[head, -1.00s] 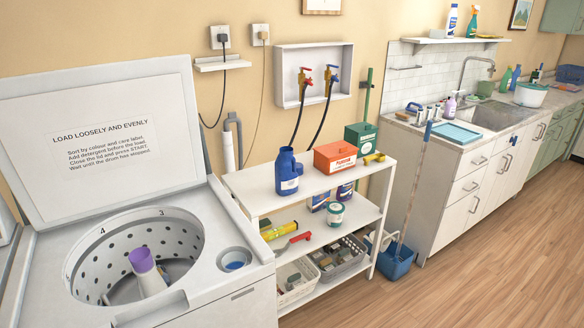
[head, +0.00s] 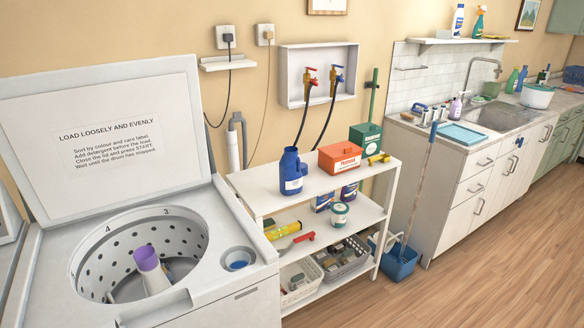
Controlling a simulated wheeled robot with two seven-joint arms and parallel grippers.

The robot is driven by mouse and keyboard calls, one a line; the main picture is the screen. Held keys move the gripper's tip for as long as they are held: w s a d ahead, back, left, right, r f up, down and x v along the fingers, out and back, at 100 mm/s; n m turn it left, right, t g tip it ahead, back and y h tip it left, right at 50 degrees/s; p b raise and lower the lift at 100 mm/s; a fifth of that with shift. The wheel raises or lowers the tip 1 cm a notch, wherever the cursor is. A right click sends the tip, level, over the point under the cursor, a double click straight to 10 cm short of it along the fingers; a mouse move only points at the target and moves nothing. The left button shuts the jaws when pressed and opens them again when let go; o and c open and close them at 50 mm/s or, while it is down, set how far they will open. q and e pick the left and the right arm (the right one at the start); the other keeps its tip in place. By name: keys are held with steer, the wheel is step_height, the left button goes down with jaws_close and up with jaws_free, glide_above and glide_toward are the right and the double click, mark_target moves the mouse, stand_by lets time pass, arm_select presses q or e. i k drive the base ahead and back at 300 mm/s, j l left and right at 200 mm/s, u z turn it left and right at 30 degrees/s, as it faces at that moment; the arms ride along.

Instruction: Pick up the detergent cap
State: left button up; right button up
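A blue jug-shaped bottle (head: 292,172) with a pale label stands upright on the top shelf of the white rack; its top looks blue, and I cannot tell if a cap is on it. A small blue round piece (head: 238,264) sits in the round recess on the washer's top deck; it may be the detergent cap. A purple cup-like piece (head: 146,257) tops the pale post inside the washer drum. Neither of my grippers is in view.
The open washer (head: 222,290) has its lid raised at the left. The white rack (head: 262,206) also holds an orange box (head: 340,158), a green box (head: 365,134) and baskets below. The wooden floor at right is clear.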

mark_target(304, 166)
steer(key=u, duration=0.25)
steer(key=i+l+u, duration=0.25)
steer(key=u, duration=0.2)
steer(key=i+l+u, duration=0.15)
steer(key=l+u, duration=0.35)
